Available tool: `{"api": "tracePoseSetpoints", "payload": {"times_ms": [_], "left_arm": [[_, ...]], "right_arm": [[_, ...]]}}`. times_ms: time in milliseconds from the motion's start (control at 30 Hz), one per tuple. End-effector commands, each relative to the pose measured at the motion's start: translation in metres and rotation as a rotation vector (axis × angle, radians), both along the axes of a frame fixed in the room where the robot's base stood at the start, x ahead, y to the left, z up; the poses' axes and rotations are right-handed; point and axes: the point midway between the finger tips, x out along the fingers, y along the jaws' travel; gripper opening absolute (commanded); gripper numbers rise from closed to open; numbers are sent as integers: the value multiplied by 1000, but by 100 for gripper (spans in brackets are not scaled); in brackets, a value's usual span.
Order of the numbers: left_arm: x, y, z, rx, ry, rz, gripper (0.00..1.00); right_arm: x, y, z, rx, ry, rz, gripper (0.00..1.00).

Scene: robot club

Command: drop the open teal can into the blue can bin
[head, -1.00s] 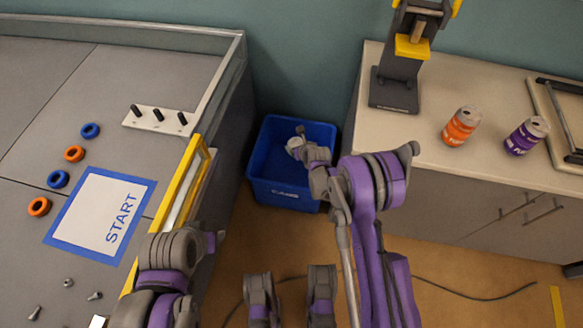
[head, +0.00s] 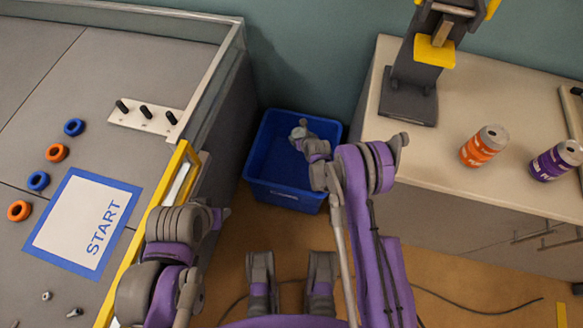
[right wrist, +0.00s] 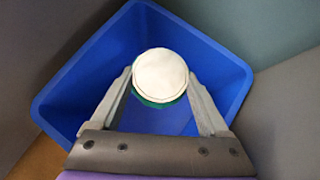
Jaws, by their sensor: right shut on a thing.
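The blue can bin (head: 285,195) stands on the floor between the left table and the right counter; it also fills much of the right wrist view (right wrist: 70,85). My right gripper (head: 302,130) is over the bin opening in the head view. In the right wrist view its fingers (right wrist: 160,84) are shut on the can (right wrist: 160,72). The can shows a round pale end with a thin green-teal edge, framed inside the bin's outline. Its height relative to the rim is hard to tell. In the head view the can is not clearly visible. My left arm is folded at lower left, its gripper out of sight.
An orange can (head: 484,146) and a purple can (head: 555,161) stand on the right counter (head: 440,160) near a dark stand (head: 408,95). The left table has a yellow edge (head: 165,205), a START sheet (head: 80,220) and several rings. A cable lies on the floor.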

Motion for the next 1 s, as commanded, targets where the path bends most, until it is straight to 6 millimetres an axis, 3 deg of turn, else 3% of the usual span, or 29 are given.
{"api": "tracePoseSetpoints", "payload": {"times_ms": [233,567,600,700,1000], "left_arm": [[1,0,-13,0,4,0,50],[1,0,-13,0,4,0,50],[1,0,-13,0,4,0,50],[1,0,-13,0,5,0,50],[1,0,-12,0,4,0,50]], "right_arm": [[0,0,-30,1,0,-1,19],[0,0,-34,0,0,0,19],[0,0,-34,0,0,0,84],[0,0,-34,0,0,0,100],[-3,-1,-30,0,0,0,100]]}}
